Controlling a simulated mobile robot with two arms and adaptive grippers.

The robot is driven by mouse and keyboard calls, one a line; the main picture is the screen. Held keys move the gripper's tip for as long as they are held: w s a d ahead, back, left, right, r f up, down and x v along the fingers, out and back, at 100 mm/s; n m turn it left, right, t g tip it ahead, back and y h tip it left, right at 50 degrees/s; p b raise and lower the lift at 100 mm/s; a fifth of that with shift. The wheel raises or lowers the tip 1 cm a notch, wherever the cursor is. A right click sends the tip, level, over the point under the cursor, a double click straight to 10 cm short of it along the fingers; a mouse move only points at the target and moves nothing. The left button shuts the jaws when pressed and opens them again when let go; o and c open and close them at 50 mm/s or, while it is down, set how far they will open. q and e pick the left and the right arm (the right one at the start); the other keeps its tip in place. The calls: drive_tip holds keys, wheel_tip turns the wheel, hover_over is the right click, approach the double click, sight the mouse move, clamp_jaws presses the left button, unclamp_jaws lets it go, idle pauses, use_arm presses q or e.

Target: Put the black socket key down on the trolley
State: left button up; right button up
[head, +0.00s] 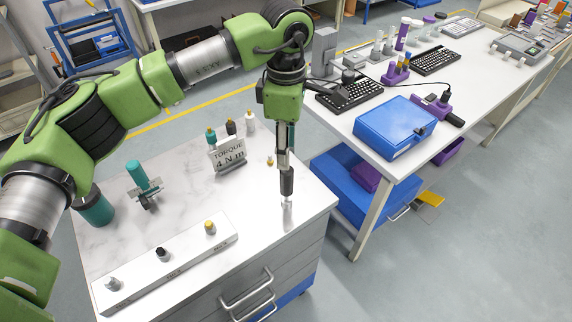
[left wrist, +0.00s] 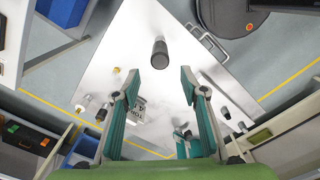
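The black socket key (head: 287,182) stands upright at the right part of the trolley top (head: 260,225), its metal end pointing down at the surface. In the left wrist view the key (left wrist: 159,53) shows as a dark round handle beyond and between the fingertips. My left gripper (head: 284,158) points down just above the key. In the wrist view the left gripper (left wrist: 159,82) has its fingers spread wide, with a gap on both sides of the key. My right gripper is not in view.
A torque sign (head: 229,154) and several small coloured bottles stand at the trolley's back. A grey rack (head: 185,258) runs along the front left; a teal-handled tool (head: 141,180) stands behind it. A white table with a blue box (head: 395,127) is to the right.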

use_arm(q)
wheel_tip(320, 180, up, 7)
drive_tip(key=b, duration=0.1)
drive_tip(key=shift+f, duration=0.2)
drive_tip(key=shift+f, duration=0.1)
